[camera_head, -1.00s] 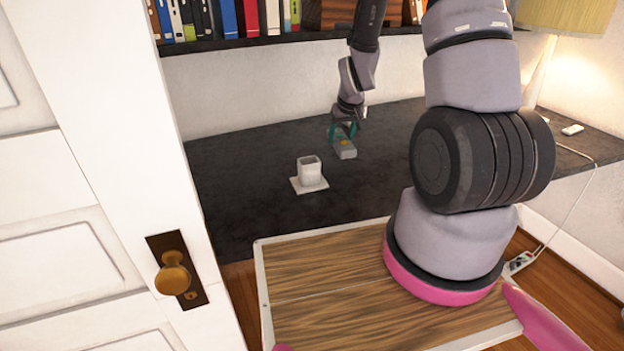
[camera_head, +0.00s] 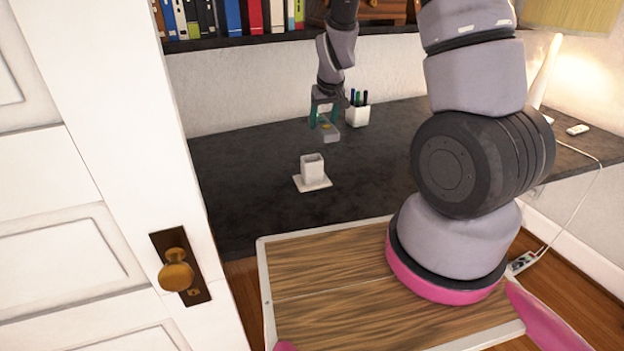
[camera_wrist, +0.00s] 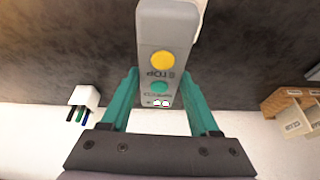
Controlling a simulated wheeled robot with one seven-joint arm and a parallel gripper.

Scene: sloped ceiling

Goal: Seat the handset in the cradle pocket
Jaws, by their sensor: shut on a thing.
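The handset (camera_wrist: 160,45) is a grey bar with a yellow button and a green button. My gripper (camera_wrist: 160,92) is shut on it, with teal fingers on either side near one end. In the head view the handset (camera_head: 329,133) hangs under my gripper (camera_head: 324,114), seemingly above the dark desk. The cradle (camera_head: 313,169) is a white square pocket with an open top on a flat white base. It stands on the desk below and slightly left of the handset, apart from it. The pocket's inside is too small to make out.
A white pen cup (camera_head: 357,115) stands close to the right of the handset; it also shows in the wrist view (camera_wrist: 86,97). A shelf of books (camera_head: 235,18) is above the desk. A white door (camera_head: 95,180) is at left. The desk around the cradle is clear.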

